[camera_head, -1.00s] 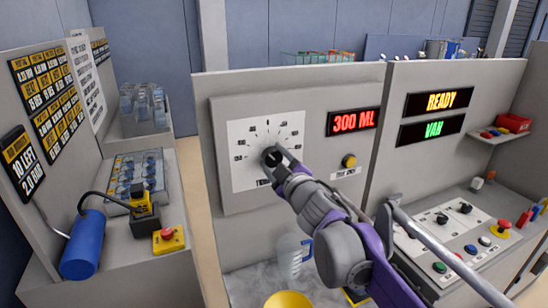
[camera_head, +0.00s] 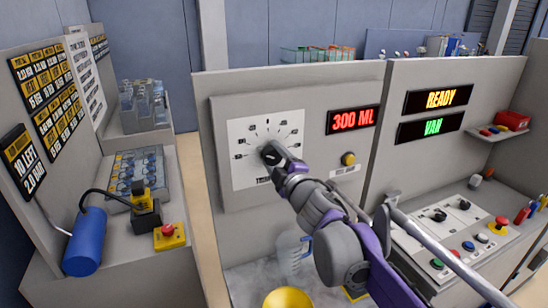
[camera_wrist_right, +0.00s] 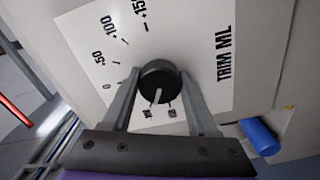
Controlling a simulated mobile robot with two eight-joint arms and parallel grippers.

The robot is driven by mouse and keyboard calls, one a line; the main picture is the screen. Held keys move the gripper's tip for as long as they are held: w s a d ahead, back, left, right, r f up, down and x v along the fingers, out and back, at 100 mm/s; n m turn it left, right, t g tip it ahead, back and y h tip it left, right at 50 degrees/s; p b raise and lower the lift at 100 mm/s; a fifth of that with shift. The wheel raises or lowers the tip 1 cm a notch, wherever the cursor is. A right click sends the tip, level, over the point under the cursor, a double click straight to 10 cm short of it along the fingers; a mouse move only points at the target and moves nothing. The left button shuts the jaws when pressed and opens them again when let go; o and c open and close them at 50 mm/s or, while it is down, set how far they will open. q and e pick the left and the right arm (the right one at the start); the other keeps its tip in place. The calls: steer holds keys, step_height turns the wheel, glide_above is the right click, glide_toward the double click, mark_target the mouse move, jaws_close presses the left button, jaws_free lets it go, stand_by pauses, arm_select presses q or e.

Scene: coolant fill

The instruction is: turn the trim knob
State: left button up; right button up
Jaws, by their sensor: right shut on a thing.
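The trim knob (camera_wrist_right: 158,80) is a round black knob with a white pointer line, set in a white dial plate (camera_head: 242,172) on the grey panel. In the right wrist view the plate (camera_wrist_right: 82,42) appears turned, with marks 0, +50, +100, +150 and the words TRIM ML. My right gripper (camera_head: 270,154) is at the knob; in the wrist view its two fingers (camera_wrist_right: 158,88) lie on either side of it, shut on it. In the head view the gripper largely hides the knob and covers part of the lettering below. My left gripper is not in view.
A red display (camera_head: 353,119) reads 300 ML, with a yellow button (camera_head: 348,159) below it. A clear jug (camera_head: 291,252) and yellow bowl (camera_head: 287,300) stand below my right arm. A button console (camera_head: 462,232) is at right.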

steer(key=o, duration=1.4)
steer(key=shift+c, duration=0.2)
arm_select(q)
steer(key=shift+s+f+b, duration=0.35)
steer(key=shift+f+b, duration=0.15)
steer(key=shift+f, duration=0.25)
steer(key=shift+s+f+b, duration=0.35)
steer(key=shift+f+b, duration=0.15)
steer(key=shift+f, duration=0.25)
arm_select(e)
steer(key=v, duration=1)
steer(key=shift+s, duration=0.4)
steer(key=shift+d, duration=0.1)
